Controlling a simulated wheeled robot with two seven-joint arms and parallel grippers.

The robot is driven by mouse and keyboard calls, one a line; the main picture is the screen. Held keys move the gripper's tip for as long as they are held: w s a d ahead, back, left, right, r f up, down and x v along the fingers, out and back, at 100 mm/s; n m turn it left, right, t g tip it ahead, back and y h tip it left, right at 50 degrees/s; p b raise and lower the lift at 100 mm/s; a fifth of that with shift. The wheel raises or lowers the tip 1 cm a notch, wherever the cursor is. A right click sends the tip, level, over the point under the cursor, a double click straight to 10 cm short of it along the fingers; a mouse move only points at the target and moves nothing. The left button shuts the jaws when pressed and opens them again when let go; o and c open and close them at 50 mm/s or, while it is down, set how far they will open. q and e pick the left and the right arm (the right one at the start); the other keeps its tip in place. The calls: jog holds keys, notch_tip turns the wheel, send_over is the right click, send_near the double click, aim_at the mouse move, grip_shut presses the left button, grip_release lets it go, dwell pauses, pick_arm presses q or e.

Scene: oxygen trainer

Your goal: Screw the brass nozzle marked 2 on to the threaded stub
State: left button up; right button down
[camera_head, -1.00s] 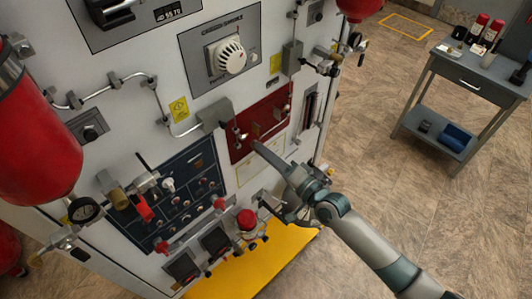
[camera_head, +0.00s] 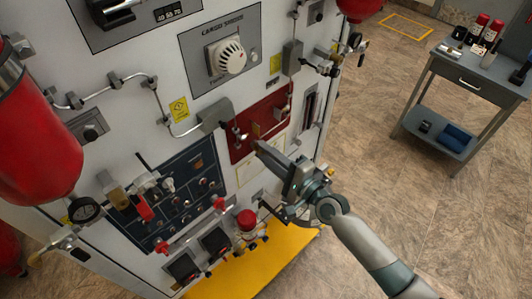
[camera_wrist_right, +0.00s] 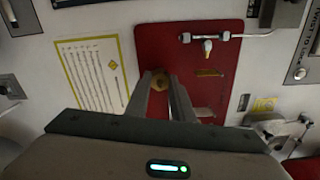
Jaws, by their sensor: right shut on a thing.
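My right gripper (camera_head: 257,146) reaches in from the lower right, its fingertips at the red panel (camera_head: 270,118). In the right wrist view its two fingers (camera_wrist_right: 161,84) are shut on a small round brass piece (camera_wrist_right: 157,82), apparently the nozzle; no number on it is readable. A small fitting with a pale tip (camera_wrist_right: 207,47) sticks out of the red panel beside the fingers, on a pipe; I cannot tell if it is the threaded stub. I cannot tell whether the brass piece touches anything on the panel. My left gripper is not in view.
A printed sheet (camera_wrist_right: 92,75) with a yellow border adjoins the red panel. The dark switch panel (camera_head: 180,190), red-capped valve (camera_head: 247,220) and red cylinder (camera_head: 35,130) crowd the cabinet front. A grey side table (camera_head: 470,75) stands far right, with open floor between.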

jog(key=shift+m, duration=0.7)
jog(key=c, duration=1.5)
grip_release()
jog(key=shift+w+d, duration=0.1)
jog(key=shift+c, duration=0.2)
jog(key=v, duration=0.3)
jog(key=shift+s+d, duration=0.2)
jog(key=shift+s, duration=0.15)
jog(key=shift+n+b, duration=0.35)
jog(key=shift+n, duration=1.35)
